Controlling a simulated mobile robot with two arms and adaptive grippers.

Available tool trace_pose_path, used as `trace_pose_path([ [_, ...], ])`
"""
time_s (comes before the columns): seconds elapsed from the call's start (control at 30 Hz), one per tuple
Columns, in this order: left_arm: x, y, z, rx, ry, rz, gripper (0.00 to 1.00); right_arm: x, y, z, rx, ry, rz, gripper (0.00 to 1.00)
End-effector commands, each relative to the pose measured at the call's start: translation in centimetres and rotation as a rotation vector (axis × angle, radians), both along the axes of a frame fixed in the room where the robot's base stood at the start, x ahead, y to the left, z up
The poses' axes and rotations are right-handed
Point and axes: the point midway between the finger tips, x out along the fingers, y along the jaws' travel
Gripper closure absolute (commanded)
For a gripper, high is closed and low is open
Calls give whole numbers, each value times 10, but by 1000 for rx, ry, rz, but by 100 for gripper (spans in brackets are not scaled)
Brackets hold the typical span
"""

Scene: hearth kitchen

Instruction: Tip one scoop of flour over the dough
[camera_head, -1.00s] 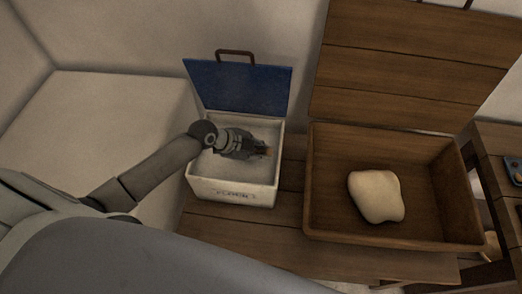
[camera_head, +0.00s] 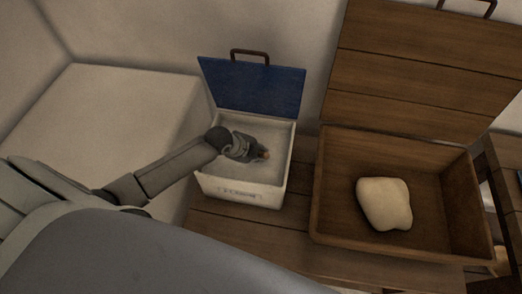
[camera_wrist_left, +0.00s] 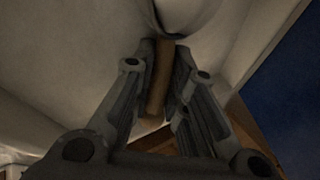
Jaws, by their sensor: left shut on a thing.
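The flour box (camera_head: 238,190) is a white bin with its blue lid (camera_head: 252,85) standing open and pale flour (camera_head: 222,163) inside. My left gripper (camera_head: 262,154) is over the flour, inside the box's outline, pointing downward. In the left wrist view its fingers are shut on the scoop's wooden handle (camera_wrist_left: 160,78); the pale scoop bowl (camera_wrist_left: 185,14) shows beyond, partly cut off. The head view hides the bowl, so I cannot tell its depth or load. The dough (camera_head: 384,203) is a pale lump in the wooden trough (camera_head: 335,213). My right gripper is not in view.
The trough's plank lid (camera_head: 425,70) stands open at the back. Both containers rest on a wooden bench (camera_head: 245,235), with a narrow gap between them. A pale wall block (camera_head: 125,115) is left of the box. Another wooden table (camera_head: 505,160) stands at the right edge.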

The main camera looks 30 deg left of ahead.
Motion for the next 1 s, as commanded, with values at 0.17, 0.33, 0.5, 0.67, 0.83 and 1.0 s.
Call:
trace_pose_path([
  [0.17, 1, 1, 15, 60, -12, -1, 100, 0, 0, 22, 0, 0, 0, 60],
  [0.33, 1, 3, 25, 113, -22, -1, 100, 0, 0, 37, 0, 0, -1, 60],
  [0.5, 1, 1, 39, 127, -25, -1, 100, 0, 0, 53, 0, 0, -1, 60],
  [0.67, 1, -1, 52, 142, -28, 0, 100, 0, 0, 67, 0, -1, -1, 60],
  [0.83, 0, -3, 66, 158, -29, -1, 100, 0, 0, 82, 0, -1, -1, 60],
  [1.0, 0, -5, 80, 175, -33, -1, 100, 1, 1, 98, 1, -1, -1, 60],
])
